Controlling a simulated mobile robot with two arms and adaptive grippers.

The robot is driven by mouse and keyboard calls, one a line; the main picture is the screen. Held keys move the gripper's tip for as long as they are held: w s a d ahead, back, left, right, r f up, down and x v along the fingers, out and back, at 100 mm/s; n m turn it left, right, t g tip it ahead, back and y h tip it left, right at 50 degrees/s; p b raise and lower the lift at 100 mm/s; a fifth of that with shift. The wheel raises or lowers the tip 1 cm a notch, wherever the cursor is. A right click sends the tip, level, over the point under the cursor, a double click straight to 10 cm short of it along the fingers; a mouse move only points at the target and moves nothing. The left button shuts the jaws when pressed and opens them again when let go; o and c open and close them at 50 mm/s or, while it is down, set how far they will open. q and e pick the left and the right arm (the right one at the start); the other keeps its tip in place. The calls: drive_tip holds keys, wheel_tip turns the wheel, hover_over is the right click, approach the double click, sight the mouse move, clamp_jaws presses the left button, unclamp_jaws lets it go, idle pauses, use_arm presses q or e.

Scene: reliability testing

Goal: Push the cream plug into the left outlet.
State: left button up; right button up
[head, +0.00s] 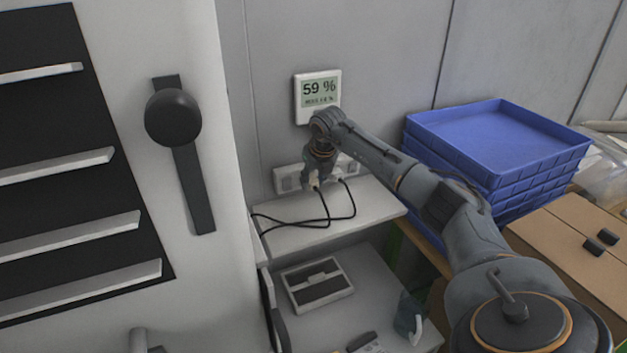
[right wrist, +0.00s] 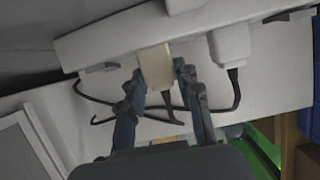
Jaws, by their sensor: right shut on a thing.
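The cream plug (right wrist: 156,66) sits between the fingers of my right gripper (right wrist: 160,84), which is shut on it. In the head view my right gripper (head: 318,178) is at the white outlet strip (head: 287,180) low on the wall, with the cream plug (head: 316,185) just under it. The plug's front end is against or very near the strip; I cannot tell how deep it is. A white plug (right wrist: 230,42) is at the strip to its right, and it also shows in the head view (head: 337,173). The left outlet's holes are hidden. My left gripper is not in view.
Black cables (head: 328,214) from the plugs loop over the white shelf (head: 285,238) below the strip. A display reading 59 % (head: 318,96) hangs above. A white cabinet (head: 215,130) stands close on the left, and blue trays (head: 500,150) are stacked on the right.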

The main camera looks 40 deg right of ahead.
drive_tip(key=shift+w, duration=0.25)
